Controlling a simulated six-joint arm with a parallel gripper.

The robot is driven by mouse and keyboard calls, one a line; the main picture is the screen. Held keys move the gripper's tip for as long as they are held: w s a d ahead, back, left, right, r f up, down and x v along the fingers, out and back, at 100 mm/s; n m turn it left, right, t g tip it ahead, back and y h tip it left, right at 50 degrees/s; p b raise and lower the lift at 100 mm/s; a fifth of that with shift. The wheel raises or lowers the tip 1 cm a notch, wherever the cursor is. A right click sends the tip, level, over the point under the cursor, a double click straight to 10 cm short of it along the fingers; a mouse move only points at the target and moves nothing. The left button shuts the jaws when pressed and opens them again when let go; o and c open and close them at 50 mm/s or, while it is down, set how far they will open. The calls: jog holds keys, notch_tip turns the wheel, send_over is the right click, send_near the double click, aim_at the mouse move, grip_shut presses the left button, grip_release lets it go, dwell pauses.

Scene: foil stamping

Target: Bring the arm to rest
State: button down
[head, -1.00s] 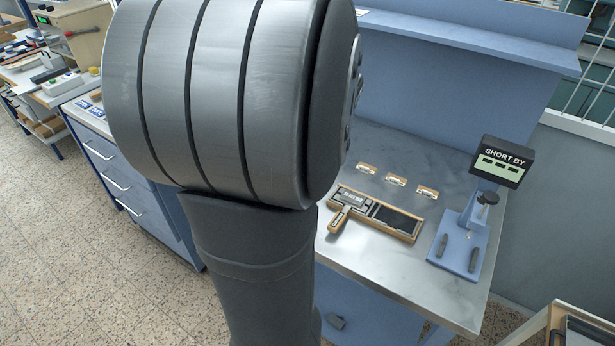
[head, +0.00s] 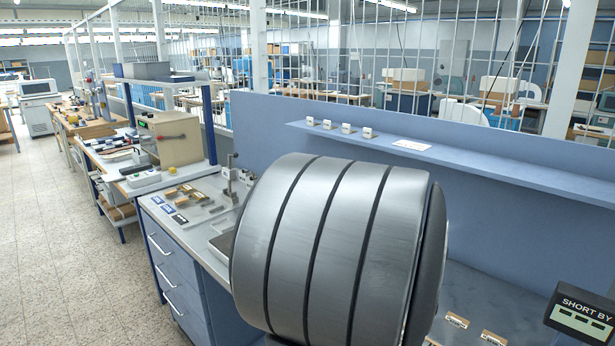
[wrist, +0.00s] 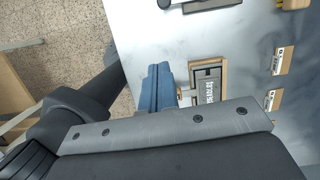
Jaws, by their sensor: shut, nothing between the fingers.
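My gripper (wrist: 155,72) shows in the wrist view as blue fingers held together, with nothing between them. It is over the bench top (wrist: 135,30), and I cannot tell its height above it. A wood-framed holder with a dark lettered plate (wrist: 208,78) lies just right of the fingers, partly hidden by the gripper body. In the head view my arm's large grey joint fills the lower middle and hides much of the bench. My gripper does not show there.
Small labelled wooden blocks (wrist: 282,60) lie on the bench; two also show in the head view (head: 457,320). A "SHORT BY" display (head: 582,312) stands at the lower right. A blue back panel with a shelf (head: 480,160) rises behind my arm. A drawer unit (head: 175,265) is at left.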

jog(key=x, duration=0.5)
jog(key=shift+w+f, duration=0.1)
jog(key=shift+f, duration=0.2)
jog(key=shift+w+d+f+n, duration=0.1)
jog(key=shift+w+d+n, duration=0.15)
jog(key=shift+w+n, duration=0.05)
jog(key=w+n, duration=0.1)
jog(key=d+n, duration=0.1)
jog(key=n, duration=0.1)
jog(key=w+d+n+g, duration=0.1)
jog(key=shift+w+d+f+n+y, duration=0.25)
jog(key=shift+w+f+n+y, duration=0.05)
jog(key=shift+n+y, duration=0.1)
jog(key=shift+w+d+n+g, duration=0.25)
jog(key=shift+d+n, duration=0.2)
jog(key=shift+n, duration=0.4)
jog(key=shift+w+d+n+g, duration=0.2)
jog(key=shift+d+n, duration=0.25)
jog(key=shift+n, duration=0.4)
jog(key=shift+w, duration=0.1)
